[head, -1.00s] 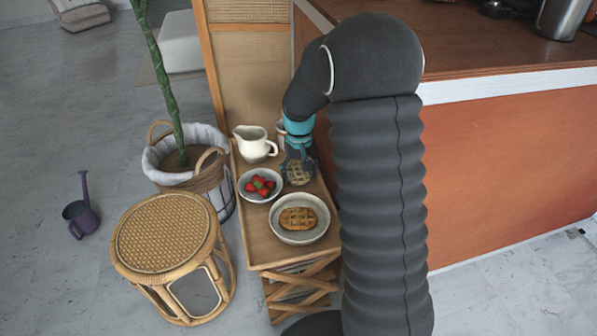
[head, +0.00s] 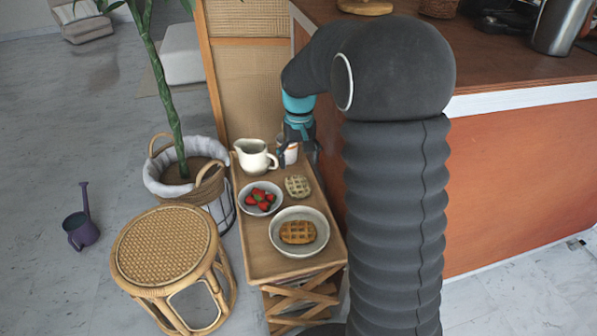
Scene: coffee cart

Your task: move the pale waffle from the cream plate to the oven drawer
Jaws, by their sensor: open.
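The pale waffle (head: 298,186) lies on the wooden top of the small cart, beside the strawberry bowl. I see no plate under it. A browner waffle (head: 298,233) lies in a cream dish (head: 322,240) at the near end of the cart. My gripper (head: 300,160) is open and empty, fingers pointing down, above and behind the pale waffle and apart from it. No oven drawer shows in this view.
A cream pitcher (head: 252,157) and a cup (head: 289,153) stand at the cart's far end, close to my gripper. A strawberry bowl (head: 244,206) sits at the left edge. A rattan stool (head: 165,243) and a potted plant (head: 172,130) stand left; an orange counter (head: 510,180) is right.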

